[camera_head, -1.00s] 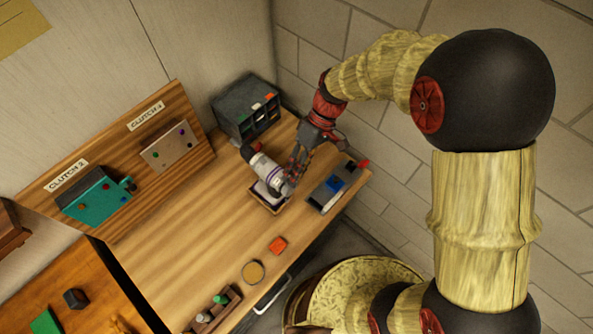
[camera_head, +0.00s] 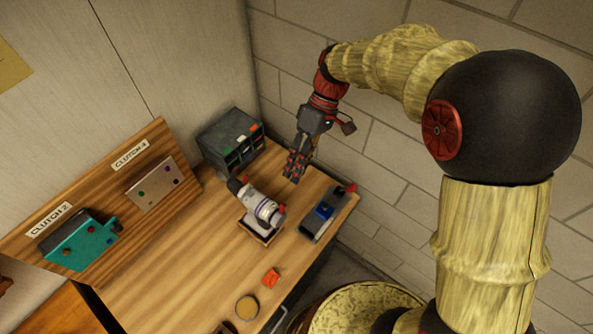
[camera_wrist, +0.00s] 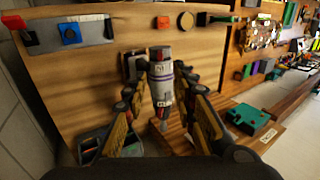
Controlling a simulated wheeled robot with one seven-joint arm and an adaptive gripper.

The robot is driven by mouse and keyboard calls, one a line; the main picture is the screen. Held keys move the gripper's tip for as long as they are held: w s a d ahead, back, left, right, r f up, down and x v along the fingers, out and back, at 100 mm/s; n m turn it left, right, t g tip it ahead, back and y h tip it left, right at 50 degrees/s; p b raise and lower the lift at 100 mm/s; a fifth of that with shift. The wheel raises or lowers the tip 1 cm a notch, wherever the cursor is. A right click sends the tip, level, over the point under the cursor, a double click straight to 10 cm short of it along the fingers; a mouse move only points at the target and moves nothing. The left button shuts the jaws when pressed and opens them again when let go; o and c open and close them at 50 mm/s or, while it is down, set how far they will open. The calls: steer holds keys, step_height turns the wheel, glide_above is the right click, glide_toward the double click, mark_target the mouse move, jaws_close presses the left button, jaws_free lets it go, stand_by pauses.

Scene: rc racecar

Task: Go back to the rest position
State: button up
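My gripper (camera_head: 292,176) hangs above the back right part of the wooden bench (camera_head: 165,265), with its fingers pointing down. In the wrist view its two fingers are spread apart, with nothing held between them. A white and grey cylinder (camera_head: 262,208) with a purple band and a dark end lies tilted in a small wooden tray (camera_head: 252,229), below and left of my gripper. The cylinder also shows in the wrist view (camera_wrist: 161,84), between the fingers but farther off.
A dark organizer box (camera_head: 222,143) stands at the back. A grey device (camera_head: 325,213) with a blue part lies at the right edge. An orange block (camera_head: 271,277) lies in front.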

stand_by(0.5)
steer(key=s+d+f+m+t+h+b, duration=0.2)
steer(key=s+d+m+t+b, duration=0.3)
steer(key=s+d+b, duration=0.2)
steer(key=s+d+f+m+t+h+b, duration=0.1)
steer(key=s+d+f+m+t+b, duration=0.2)
steer(key=s+d+m+t+b, duration=0.2)
steer(key=s+d+b, duration=0.2)
steer(key=d+b, duration=0.2)
steer(key=b, duration=0.2)
steer(key=shift+d+h, duration=0.3)
steer(key=shift+h, duration=0.1)
